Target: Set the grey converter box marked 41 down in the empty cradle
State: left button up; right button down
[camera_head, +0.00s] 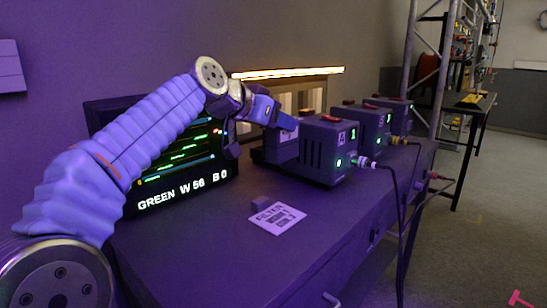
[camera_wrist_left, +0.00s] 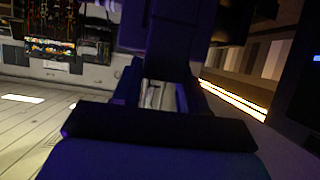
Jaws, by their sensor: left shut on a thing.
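A grey converter box (camera_head: 328,150) with vents, a small pale label and green lights is nearest in a row on the desk. In the left wrist view a dark body (camera_wrist_left: 165,30) fills the space beyond the fingers (camera_wrist_left: 160,96). The empty cradle cannot be made out. My right gripper is out of view.
Two similar boxes (camera_head: 371,123) (camera_head: 397,112) stand behind it, with cables (camera_head: 392,185) hanging over the desk's right edge. A monitor (camera_head: 180,165) stands behind my left arm. A white card (camera_head: 278,218) lies on the desk (camera_head: 215,245), whose front is mostly clear.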

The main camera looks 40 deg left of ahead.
pick_arm(q)
jog(key=w+a+f, duration=0.1)
jog(key=a+f, duration=0.2)
jog(key=w+a+f+b, duration=0.1)
jog(key=a+f, duration=0.2)
jog(key=f, duration=0.1)
jog(key=w+a+f, duration=0.2)
jog(key=f, duration=0.1)
jog(key=shift+a+f, duration=0.3)
jog(key=shift+a, duration=0.1)
jog(key=shift+f, duration=0.2)
jog(key=shift+f+b, duration=0.15)
jog(key=shift+b, duration=0.2)
jog(key=o, duration=1.3)
jog(key=shift+c, duration=0.2)
